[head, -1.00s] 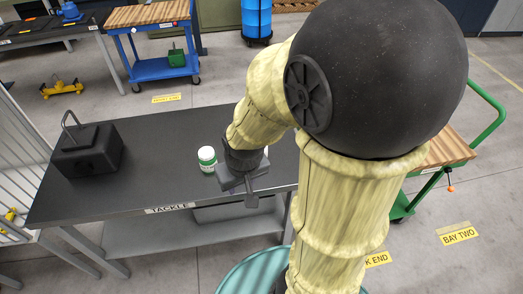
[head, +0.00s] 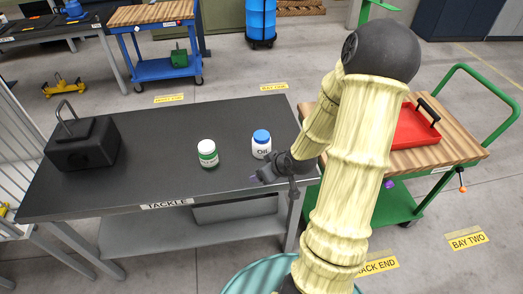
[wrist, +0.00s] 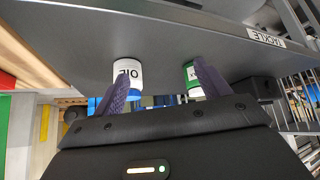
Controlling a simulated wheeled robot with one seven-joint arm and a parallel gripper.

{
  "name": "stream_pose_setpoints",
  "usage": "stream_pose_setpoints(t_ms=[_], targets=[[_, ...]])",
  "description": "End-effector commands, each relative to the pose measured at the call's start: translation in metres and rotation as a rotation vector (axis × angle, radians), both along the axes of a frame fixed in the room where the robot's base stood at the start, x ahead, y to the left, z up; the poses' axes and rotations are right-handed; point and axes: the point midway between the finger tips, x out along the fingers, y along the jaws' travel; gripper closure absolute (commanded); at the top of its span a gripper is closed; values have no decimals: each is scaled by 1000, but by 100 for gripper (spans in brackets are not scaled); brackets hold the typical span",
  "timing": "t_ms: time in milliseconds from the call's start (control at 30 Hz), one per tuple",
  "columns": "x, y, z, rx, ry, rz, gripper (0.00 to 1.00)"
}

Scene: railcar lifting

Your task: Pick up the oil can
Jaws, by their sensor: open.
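The oil can (head: 261,146) is a small white container with a blue lid and an "Oil" label. It stands upright on the black tabletop (head: 150,184) near its right end. It shows upside down in the wrist view (wrist: 128,72), beyond the left finger and partly covered by it. My gripper (head: 268,180) is open and empty at the table's front right edge, in front of the can and apart from it. In the wrist view my gripper (wrist: 163,68) has its two fingers spread.
A white and green container (head: 208,153) stands left of the can; in the wrist view it is behind the right finger. A black block with a handle (head: 82,145) sits at the table's left. A green cart with a red tray (head: 412,128) stands at the right.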

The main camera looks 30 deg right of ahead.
Motion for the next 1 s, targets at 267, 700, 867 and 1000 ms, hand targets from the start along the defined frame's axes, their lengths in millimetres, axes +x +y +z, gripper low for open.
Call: stream_pose_setpoints(t_ms=[267,700,867,1000], targets=[[18,-42,-23,113,-333,-24,25],[19,-91,6,149,-721,-110,25],[19,-91,6,149,-718,-108,25],[22,-91,6,149,-717,-108,25]])
